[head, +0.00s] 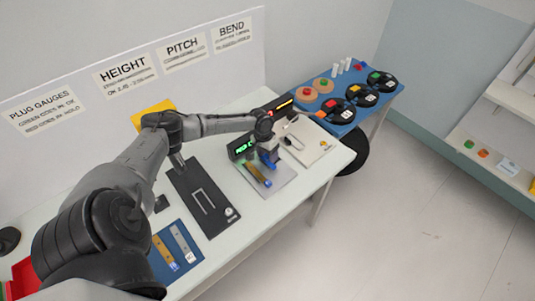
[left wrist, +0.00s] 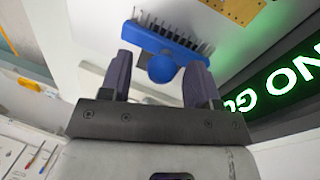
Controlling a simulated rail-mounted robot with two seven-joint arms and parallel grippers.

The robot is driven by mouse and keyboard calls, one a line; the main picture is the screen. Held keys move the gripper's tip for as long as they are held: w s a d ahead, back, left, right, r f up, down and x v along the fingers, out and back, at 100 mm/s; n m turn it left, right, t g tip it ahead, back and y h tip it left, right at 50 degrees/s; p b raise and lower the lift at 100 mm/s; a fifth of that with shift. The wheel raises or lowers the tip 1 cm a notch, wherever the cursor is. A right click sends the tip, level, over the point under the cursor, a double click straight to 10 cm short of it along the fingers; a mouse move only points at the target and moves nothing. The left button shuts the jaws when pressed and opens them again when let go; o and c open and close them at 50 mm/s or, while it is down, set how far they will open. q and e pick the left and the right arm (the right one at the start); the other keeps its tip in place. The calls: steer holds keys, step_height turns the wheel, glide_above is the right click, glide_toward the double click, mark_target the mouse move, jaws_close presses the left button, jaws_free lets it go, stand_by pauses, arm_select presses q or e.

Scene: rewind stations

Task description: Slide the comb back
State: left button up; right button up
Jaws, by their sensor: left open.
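The blue comb (left wrist: 180,38) with its row of thin metal pins shows in the left wrist view, with a round blue knob (left wrist: 161,68) on its near side. In the head view the comb (head: 267,161) is a small blue shape on the grey plate of a station, partly hidden by my left gripper (head: 265,148). In the left wrist view my left gripper (left wrist: 160,78) is open. The knob lies between its dark fingertips, with a visible gap on each side; I cannot tell the depth exactly. My right gripper is not in view.
A green-lit display (head: 242,147) stands close beside the gripper. A brass strip (head: 255,173) lies next to the comb. A black fixture (head: 203,195) and a blue mat with strips (head: 167,257) lie nearer on the white table. A blue table (head: 333,120) with round trays stands beyond.

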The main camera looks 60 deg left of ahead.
arm_select(q)
step_height(320, 180, up, 14)
steer(key=s+a+p, duration=0.1)
steer(key=a, duration=0.1)
steer(key=shift+a+f, duration=0.25)
stand_by(0.6)
